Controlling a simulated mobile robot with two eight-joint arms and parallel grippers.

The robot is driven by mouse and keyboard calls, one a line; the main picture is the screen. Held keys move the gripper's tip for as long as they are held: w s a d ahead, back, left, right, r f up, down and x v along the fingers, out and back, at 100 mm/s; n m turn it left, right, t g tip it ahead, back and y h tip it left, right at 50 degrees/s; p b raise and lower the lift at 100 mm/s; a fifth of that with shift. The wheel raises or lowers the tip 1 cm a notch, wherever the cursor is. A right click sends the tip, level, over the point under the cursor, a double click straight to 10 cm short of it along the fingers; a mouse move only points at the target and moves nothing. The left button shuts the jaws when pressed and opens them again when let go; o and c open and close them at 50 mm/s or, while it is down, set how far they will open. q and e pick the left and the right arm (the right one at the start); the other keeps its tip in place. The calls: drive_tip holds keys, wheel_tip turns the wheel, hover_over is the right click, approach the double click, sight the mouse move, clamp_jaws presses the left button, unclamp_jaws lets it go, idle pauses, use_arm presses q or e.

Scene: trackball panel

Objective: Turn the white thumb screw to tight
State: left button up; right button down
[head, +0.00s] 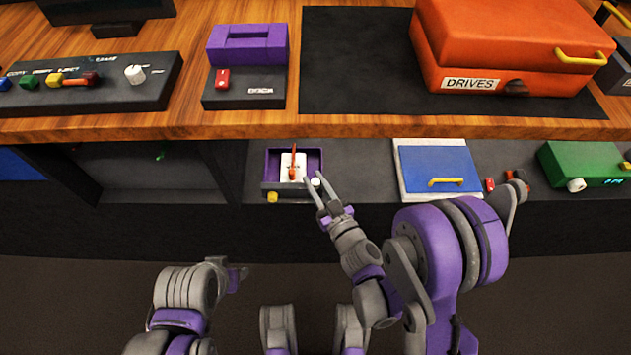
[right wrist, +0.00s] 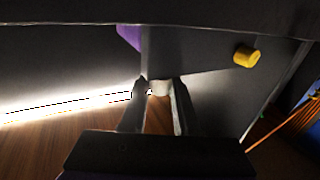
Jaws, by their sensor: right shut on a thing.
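The white thumb screw (head: 316,182) sits on the front right of the purple-lined panel box (head: 272,160) on the lower shelf. It also shows in the right wrist view (right wrist: 161,88), between the fingertips. My right gripper (head: 314,178) is shut on the thumb screw, and its fingers hide part of it. The fingers also show in the right wrist view (right wrist: 159,96). How far the screw is turned cannot be seen. My left arm is low at the left in the head view; its fingers cannot be made out.
A yellow knob (head: 272,197) sits on the box's front left, and a white plate with an orange lever (head: 293,163) is inside. A blue-lidded case (head: 436,168) stands to the right. The wooden counter edge (head: 350,131) overhangs above. The floor in front is clear.

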drive_tip(key=shift+r, duration=0.1)
idle(0.4)
drive_tip(key=c, duration=0.7)
unclamp_jaws()
drive_tip(key=shift+o, duration=0.2)
